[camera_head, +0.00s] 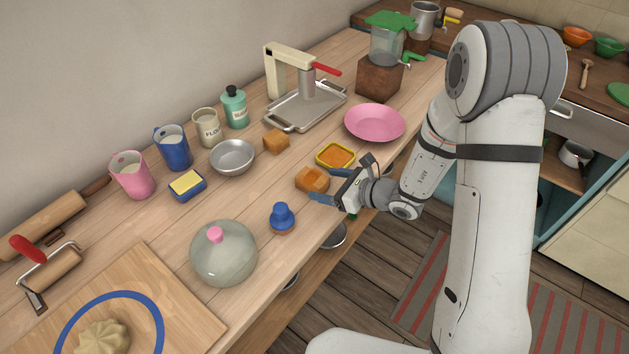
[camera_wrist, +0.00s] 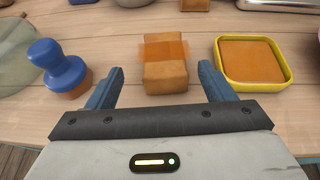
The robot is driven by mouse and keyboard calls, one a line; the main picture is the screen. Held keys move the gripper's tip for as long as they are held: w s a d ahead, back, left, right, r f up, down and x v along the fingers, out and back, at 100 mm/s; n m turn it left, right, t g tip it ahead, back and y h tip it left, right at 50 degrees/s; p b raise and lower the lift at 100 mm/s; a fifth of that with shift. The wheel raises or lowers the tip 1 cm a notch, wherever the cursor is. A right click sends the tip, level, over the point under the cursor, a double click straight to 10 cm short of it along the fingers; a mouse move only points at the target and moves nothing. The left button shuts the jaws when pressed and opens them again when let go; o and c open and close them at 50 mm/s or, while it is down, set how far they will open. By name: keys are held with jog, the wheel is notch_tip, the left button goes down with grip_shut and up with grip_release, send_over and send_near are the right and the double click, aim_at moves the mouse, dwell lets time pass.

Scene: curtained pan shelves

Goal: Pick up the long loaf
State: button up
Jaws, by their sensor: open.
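The long loaf, a brown block with a more orange band across it, lies on the wooden counter in the head view (camera_head: 312,180). In the wrist view the loaf (camera_wrist: 166,76) lies lengthwise just ahead of my gripper (camera_wrist: 161,70), its near end between the blue fingertips. My gripper in the head view (camera_head: 331,185) is open and low over the counter's front edge, pointing at the loaf. There is a gap on each side, and neither finger appears to touch it.
A yellow-rimmed square tray (camera_wrist: 249,62) sits right of the loaf, and a blue-knobbed stamp (camera_wrist: 60,68) sits left. A smaller brown block (camera_head: 276,142) lies behind. A glass dome (camera_head: 223,254), metal bowl (camera_head: 232,158) and pink plate (camera_head: 374,122) stand nearby.

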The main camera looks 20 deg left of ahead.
aim_at(312, 181)
jog(key=p+x, duration=0.1)
jog(key=x, duration=0.2)
jog(key=p+x, duration=0.1)
jog(key=x, duration=0.2)
jog(key=shift+w+d+f, duration=0.15)
jog(key=shift+f, duration=0.1)
jog(key=shift+c, duration=0.4)
jog(key=c, duration=1)
jog(key=shift+r, duration=0.1)
